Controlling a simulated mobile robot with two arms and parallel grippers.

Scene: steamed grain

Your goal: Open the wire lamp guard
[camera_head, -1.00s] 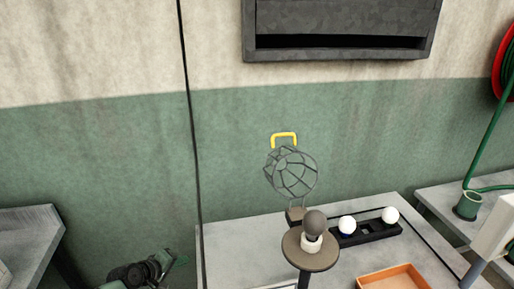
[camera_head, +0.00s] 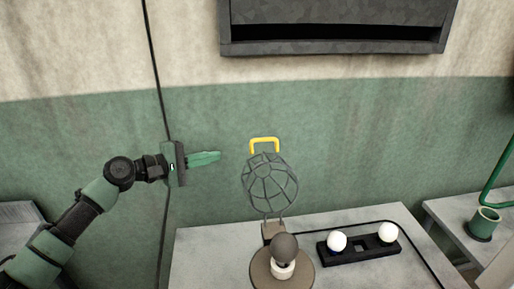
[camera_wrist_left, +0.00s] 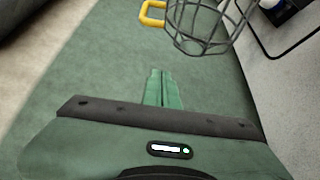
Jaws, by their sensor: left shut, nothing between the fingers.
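The wire lamp guard (camera_head: 270,184) is a dark wire cage standing above the bench, with a yellow handle (camera_head: 264,146) at its top. A dark grey bulb (camera_head: 285,247) in a white socket stands on a round brown base in front of and below the cage. My left gripper (camera_head: 218,156) is shut and empty, to the left of the handle and apart from it. In the left wrist view, the cage (camera_wrist_left: 208,22) and the handle (camera_wrist_left: 152,13) show at the top, beyond the green fingers (camera_wrist_left: 163,75). My right gripper is not in view.
A black holder (camera_head: 361,248) with two white bulbs lies on the grey bench (camera_head: 205,250), right of the lamp. A green cup (camera_head: 483,223) stands on another surface at the right. A dark box (camera_head: 335,28) hangs on the wall above. The wall area around the handle is clear.

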